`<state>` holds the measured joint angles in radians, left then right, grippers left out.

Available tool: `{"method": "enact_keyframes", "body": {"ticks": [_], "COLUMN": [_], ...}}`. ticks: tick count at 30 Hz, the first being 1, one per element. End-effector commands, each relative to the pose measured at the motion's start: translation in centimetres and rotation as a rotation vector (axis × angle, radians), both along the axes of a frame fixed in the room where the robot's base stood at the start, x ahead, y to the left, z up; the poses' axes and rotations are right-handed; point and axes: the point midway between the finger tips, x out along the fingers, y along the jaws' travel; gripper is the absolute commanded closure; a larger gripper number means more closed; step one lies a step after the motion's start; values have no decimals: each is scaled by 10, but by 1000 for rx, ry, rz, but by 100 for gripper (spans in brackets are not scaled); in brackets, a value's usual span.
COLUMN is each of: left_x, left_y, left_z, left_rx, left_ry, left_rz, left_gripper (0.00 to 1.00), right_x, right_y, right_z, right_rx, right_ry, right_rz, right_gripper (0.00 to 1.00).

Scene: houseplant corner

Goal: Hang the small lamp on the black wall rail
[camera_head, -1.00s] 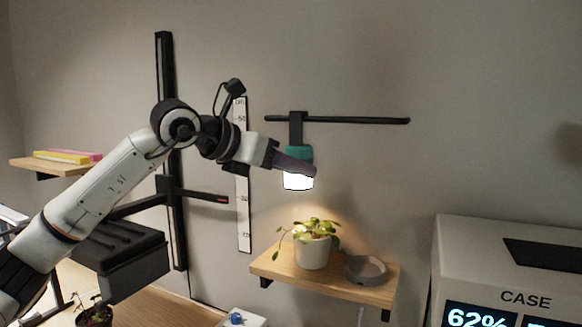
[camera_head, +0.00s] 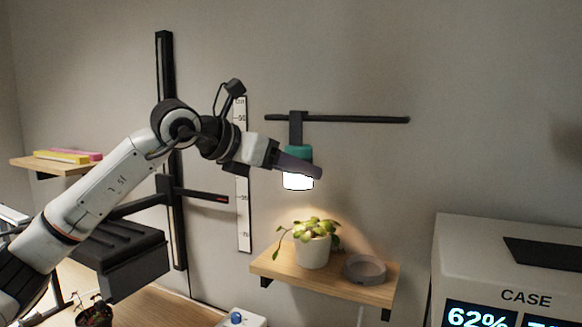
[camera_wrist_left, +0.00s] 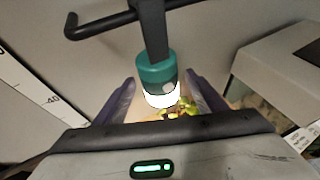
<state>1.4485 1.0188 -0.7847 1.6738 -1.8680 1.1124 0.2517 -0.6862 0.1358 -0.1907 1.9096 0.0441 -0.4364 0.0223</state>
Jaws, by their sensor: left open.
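The small lamp has a teal body (camera_head: 298,153) with a lit white underside, and a black hook strap (camera_head: 296,130) runs up from it. The strap's top is at the black wall rail (camera_head: 360,119), and the lamp hangs upright below it. My left gripper (camera_head: 300,170) is at the lamp. In the left wrist view, its two fingers stand open on either side of the teal lamp (camera_wrist_left: 157,72), with gaps between lamp and fingers. The rail's bent left end (camera_wrist_left: 72,30) also shows there. My right gripper is not in view.
A wooden shelf (camera_head: 280,268) below the lamp holds a potted plant (camera_head: 313,250) and a grey saucer (camera_head: 366,269). A light-coloured case (camera_head: 500,250) stands at right. A white measuring strip (camera_head: 243,215) is on the wall left of the lamp.

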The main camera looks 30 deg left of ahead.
Motion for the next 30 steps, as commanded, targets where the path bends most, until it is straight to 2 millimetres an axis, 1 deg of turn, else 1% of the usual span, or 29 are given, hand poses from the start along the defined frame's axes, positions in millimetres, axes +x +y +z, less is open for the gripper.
{"method": "enact_keyframes", "body": {"ticks": [4, 7, 15, 18, 21, 24, 30], "left_x": [-2, -12, -58, -73, -82, -88, -90], "left_y": [1, 5, 21, 26, 30, 31, 32], "left_z": [0, 4, 25, 31, 36, 39, 40], "left_rx": [0, 1, 0, 1, 0, 0, 0], "left_ry": [1, -2, -3, -2, -1, 0, 0], "left_rz": [0, 1, 2, 1, 2, 0, 0], "left_gripper": [35, 35, 35, 35, 35, 35, 35], "right_x": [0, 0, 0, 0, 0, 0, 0], "right_y": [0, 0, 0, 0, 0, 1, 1], "right_z": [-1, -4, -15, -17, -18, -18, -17], "right_rx": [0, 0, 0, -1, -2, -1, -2], "right_ry": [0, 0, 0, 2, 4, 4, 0], "right_rz": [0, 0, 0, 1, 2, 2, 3], "right_gripper": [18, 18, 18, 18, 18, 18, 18]}}
